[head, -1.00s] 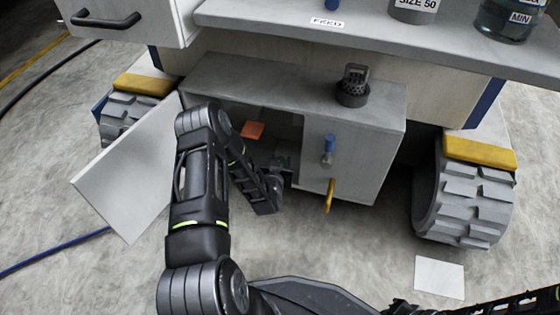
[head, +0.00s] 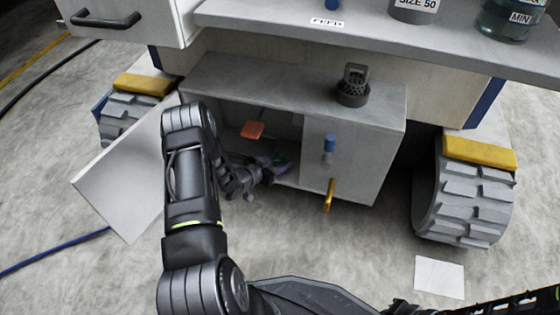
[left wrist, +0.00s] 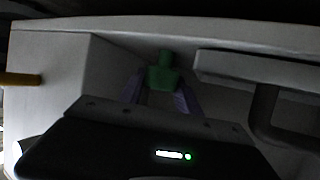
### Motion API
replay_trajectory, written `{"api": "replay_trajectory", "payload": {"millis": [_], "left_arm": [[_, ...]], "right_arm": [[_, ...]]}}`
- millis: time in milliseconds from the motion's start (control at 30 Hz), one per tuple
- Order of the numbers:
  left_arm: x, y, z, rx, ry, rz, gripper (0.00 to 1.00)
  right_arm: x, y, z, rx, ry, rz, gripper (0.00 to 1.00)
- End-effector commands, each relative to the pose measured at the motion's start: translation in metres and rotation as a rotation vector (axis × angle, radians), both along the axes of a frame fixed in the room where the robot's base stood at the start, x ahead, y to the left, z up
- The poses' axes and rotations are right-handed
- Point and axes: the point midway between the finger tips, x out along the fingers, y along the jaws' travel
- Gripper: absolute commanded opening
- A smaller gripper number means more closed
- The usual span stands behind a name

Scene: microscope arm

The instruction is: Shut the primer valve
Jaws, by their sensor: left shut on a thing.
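My left gripper (head: 284,168) reaches into the open front of the grey cabinet (head: 386,125) under the bench. In the left wrist view, its two purple-grey fingers (left wrist: 160,95) are closed around a green handle-like part (left wrist: 161,76). That part is hidden by my gripper in the head view. A yellow lever (head: 328,195) hangs down on the cabinet's closed front panel, below a blue-topped fitting (head: 329,149). The lever also shows in the left wrist view (left wrist: 20,79). I see no label telling which part is the primer valve. My right gripper is not in view.
The cabinet's white door (head: 120,190) stands open at the left. An orange piece (head: 252,130) is inside the cabinet. A dark strainer-like object (head: 353,87) stands on top. Tracks with yellow guards (head: 480,152) flank the cabinet. A white sheet (head: 439,277) lies on the floor.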

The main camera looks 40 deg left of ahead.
Motion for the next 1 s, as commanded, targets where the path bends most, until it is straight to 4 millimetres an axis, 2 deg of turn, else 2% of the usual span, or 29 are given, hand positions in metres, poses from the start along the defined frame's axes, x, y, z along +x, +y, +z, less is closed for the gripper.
{"api": "replay_trajectory", "payload": {"millis": [200, 633, 667, 900, 1000], "left_arm": [[-0.0003, 0.0005, -0.0004, 0.000, 0.000, -0.071, 0.00], [0.0001, 0.0000, 0.0000, 0.000, -0.001, -0.087, 0.00], [0.0001, 0.0000, 0.0001, 0.000, -0.002, -0.087, 0.42], [0.0002, -0.0001, 0.0001, 0.000, -0.001, -0.087, 0.61], [0.0002, -0.0001, 0.0001, 0.000, -0.001, -0.087, 0.62]], "right_arm": [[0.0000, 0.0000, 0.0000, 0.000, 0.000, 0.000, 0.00], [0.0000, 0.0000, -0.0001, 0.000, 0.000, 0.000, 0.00], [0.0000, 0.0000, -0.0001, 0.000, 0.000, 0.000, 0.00], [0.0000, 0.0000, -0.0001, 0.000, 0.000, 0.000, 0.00], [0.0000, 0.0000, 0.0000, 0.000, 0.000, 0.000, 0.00]]}}
